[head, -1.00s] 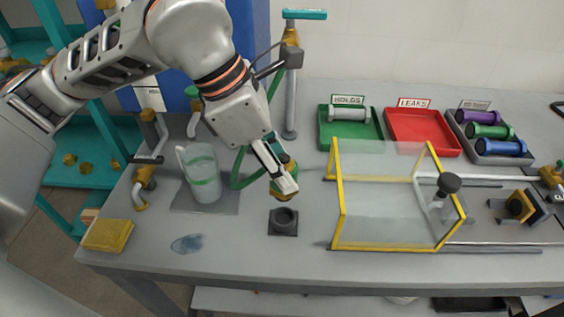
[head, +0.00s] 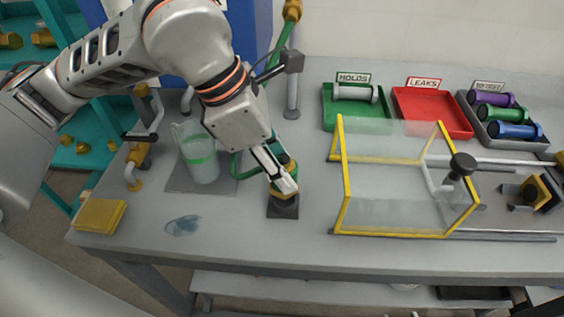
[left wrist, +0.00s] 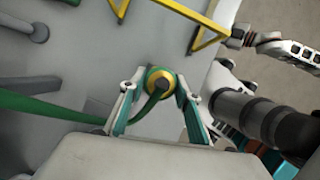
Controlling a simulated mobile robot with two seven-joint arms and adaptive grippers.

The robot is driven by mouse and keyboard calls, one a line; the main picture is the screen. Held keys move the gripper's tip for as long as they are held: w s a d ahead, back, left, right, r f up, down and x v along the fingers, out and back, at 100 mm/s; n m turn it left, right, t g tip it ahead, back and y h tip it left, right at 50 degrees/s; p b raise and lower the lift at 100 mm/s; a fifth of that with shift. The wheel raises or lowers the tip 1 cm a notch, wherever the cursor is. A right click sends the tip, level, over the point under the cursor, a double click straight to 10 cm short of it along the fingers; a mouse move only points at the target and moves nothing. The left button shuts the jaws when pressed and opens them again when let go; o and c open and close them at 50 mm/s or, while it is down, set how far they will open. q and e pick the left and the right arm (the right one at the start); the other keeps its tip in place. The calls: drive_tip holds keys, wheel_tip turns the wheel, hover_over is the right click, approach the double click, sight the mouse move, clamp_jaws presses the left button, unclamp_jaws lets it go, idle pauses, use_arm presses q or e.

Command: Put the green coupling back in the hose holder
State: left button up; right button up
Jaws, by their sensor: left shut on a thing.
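My left gripper (head: 287,184) is shut on the green coupling (left wrist: 161,79), which has a brass collar and a green hose (left wrist: 60,108) running from it. The coupling is upright between the fingers. The hose holder (head: 283,210), a dark square block on the bench, is directly below. The coupling's brass lower end meets the holder's top in the head view and hides its opening. I cannot tell how deep it sits. Part of my right arm shows at the upper right of the left wrist view; its gripper (left wrist: 232,39) is too small to read.
A clear guard with a yellow frame (head: 347,190) stands right of the holder. A clear jug (head: 199,158) is to the left, near a blue puddle (head: 184,226) and yellow sponge (head: 99,216). Green (head: 357,119), red (head: 432,112) and grey trays are at the back right.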

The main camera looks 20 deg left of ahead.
use_arm(q)
drive_tip(key=shift+w, duration=0.1)
use_arm(e)
drive_tip(key=shift+s+f, duration=0.15)
drive_tip(key=shift+f, duration=0.1)
use_arm(q)
drive_tip(key=shift+f, duration=0.3)
use_arm(e)
drive_tip(key=shift+f, duration=0.1)
idle(0.5)
use_arm(q)
drive_tip(key=shift+f+b, duration=0.8)
drive_tip(key=shift+f, duration=0.7)
use_arm(e)
drive_tip(key=shift+s+f, duration=0.35)
drive_tip(key=shift+f, duration=0.25)
drive_tip(key=shift+s+f, duration=0.35)
drive_tip(key=shift+f, duration=0.25)
use_arm(q)
drive_tip(key=o, duration=1.3)
drive_tip(key=shift+r, duration=0.15)
drive_tip(key=shift+v, duration=3.95)
